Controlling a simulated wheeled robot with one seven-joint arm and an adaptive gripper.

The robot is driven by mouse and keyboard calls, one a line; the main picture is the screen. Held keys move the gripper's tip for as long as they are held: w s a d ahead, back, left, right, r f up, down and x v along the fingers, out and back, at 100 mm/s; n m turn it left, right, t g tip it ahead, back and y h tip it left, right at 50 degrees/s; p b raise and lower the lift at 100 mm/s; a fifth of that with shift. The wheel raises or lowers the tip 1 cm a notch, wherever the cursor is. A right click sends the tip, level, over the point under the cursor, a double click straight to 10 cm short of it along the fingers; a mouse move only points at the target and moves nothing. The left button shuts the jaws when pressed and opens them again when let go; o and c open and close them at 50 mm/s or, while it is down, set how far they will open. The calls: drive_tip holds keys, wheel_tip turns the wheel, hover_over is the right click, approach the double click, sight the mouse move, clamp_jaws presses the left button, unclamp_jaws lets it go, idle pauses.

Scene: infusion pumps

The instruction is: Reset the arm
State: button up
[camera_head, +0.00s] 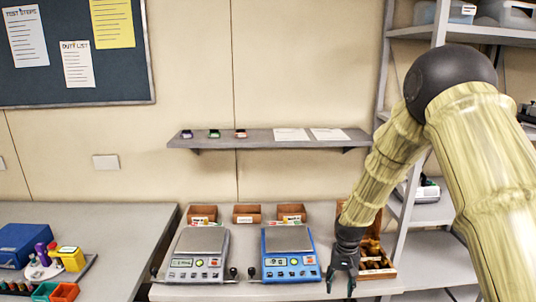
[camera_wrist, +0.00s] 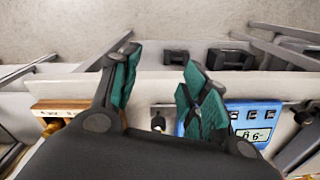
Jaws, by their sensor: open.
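My arm comes in from the right in the head view and reaches down to the front edge of the bench. My gripper (camera_head: 342,284) is open, with its fingers pointing down, just right of the blue pump (camera_head: 289,252). In the wrist view my gripper (camera_wrist: 160,78) shows two teal-padded fingers spread apart, with nothing between them. The blue pump's panel (camera_wrist: 255,118) shows there behind the right finger. A grey pump (camera_head: 196,254) stands left of the blue one.
A wooden box (camera_head: 388,272) with small items stands right of my gripper, partly hidden by my arm. Small brown bins (camera_head: 247,214) line the bench behind the pumps. A wall shelf (camera_head: 260,139) hangs above. A grey rack (camera_head: 425,212) stands at the right.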

drive_tip(key=s+f+n+b, duration=0.1)
drive_tip(key=s+f, duration=1.9)
drive_tip(key=f, duration=0.1)
drive_tip(key=s+f+b, duration=0.1)
drive_tip(key=s+f, duration=0.1)
drive_tip(key=s, duration=1)
drive_tip(key=s+f+n, duration=0.1)
drive_tip(key=s+f, duration=0.2)
drive_tip(key=s, duration=0.9)
drive_tip(key=shift+f+n+b, duration=0.15)
drive_tip(key=shift+n+b, duration=0.15)
drive_tip(key=shift+b, duration=0.05)
drive_tip(key=shift+c, duration=1)
drive_tip(key=shift+s+d, duration=0.15)
drive_tip(key=shift+d, duration=0.05)
